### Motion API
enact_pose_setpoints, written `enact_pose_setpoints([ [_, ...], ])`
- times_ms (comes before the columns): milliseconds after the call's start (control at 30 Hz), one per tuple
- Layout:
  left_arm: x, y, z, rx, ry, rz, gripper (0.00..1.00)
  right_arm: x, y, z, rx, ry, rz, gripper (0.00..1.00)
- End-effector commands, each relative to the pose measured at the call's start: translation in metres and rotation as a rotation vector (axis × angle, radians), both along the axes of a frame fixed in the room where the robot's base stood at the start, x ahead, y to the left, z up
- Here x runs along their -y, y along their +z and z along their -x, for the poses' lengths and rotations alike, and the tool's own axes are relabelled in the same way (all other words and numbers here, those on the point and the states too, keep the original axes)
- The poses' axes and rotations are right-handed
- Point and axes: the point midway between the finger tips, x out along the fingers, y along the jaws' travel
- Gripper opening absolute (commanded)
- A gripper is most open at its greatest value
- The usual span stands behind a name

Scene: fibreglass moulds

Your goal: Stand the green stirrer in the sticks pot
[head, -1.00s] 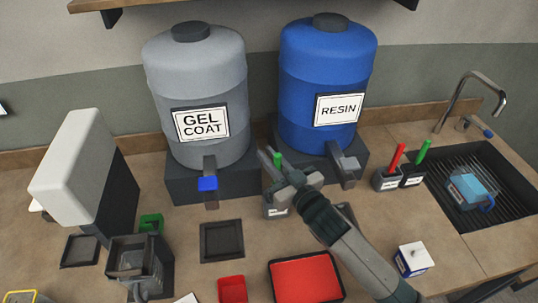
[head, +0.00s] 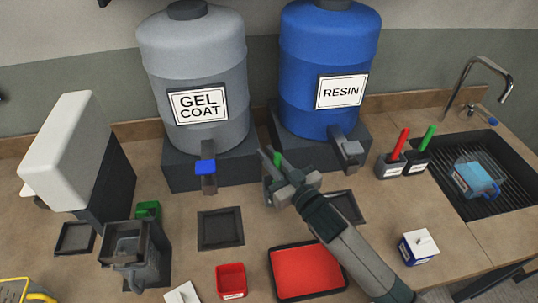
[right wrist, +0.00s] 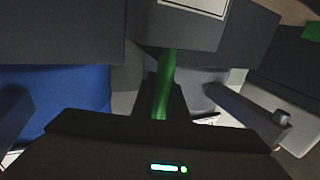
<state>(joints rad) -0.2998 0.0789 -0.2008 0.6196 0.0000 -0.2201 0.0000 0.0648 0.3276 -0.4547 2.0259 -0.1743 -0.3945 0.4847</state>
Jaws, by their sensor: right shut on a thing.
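My right gripper (head: 275,168) is shut on a green stirrer (head: 277,158), in front of the gap between the two drums. The stirrer is upright or nearly so. In the right wrist view the stirrer (right wrist: 164,85) runs from between the fingers to the edge of a grey pot with a white label (right wrist: 180,28). In the head view my gripper mostly covers that pot. I cannot tell whether the stirrer's end is inside it. Two dark pots (head: 390,166) at the right hold a red stick and another green stick; their labels are too small to read. My left gripper is out of view.
The grey GEL COAT drum (head: 190,60) and blue RESIN drum (head: 325,55) stand behind, their taps jutting forward. A red tray (head: 307,270), red box (head: 231,282), grey jug (head: 140,265) and small white-topped box (head: 418,247) stand nearer. The sink (head: 490,195) is right.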

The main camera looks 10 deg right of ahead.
Motion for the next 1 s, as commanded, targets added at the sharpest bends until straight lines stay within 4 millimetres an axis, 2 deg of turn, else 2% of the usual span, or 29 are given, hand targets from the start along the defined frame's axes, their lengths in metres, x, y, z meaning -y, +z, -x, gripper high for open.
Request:
enact_pose_setpoints([
  [300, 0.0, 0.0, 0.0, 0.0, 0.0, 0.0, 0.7, 0.0, -0.001, 0.0, 0.0, 0.0, 0.0, 0.0],
  [333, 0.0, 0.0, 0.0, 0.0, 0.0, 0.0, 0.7, 0.0, -0.001, 0.0, 0.0, 0.0, 0.0, 0.15],
  [400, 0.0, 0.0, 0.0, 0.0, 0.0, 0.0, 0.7, 0.0, -0.001, 0.0, 0.0, 0.0, 0.0, 0.32],
  [433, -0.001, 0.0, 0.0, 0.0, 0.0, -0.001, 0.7, 0.0, -0.001, 0.0, 0.0, 0.0, 0.0, 0.35],
  [767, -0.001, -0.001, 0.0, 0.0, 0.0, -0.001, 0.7, 0.0, -0.001, 0.001, -0.001, 0.0, 0.0, 0.35],
  [1000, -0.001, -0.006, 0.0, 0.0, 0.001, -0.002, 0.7, 0.006, -0.003, 0.015, -0.001, 0.0, 0.0, 0.35],
])
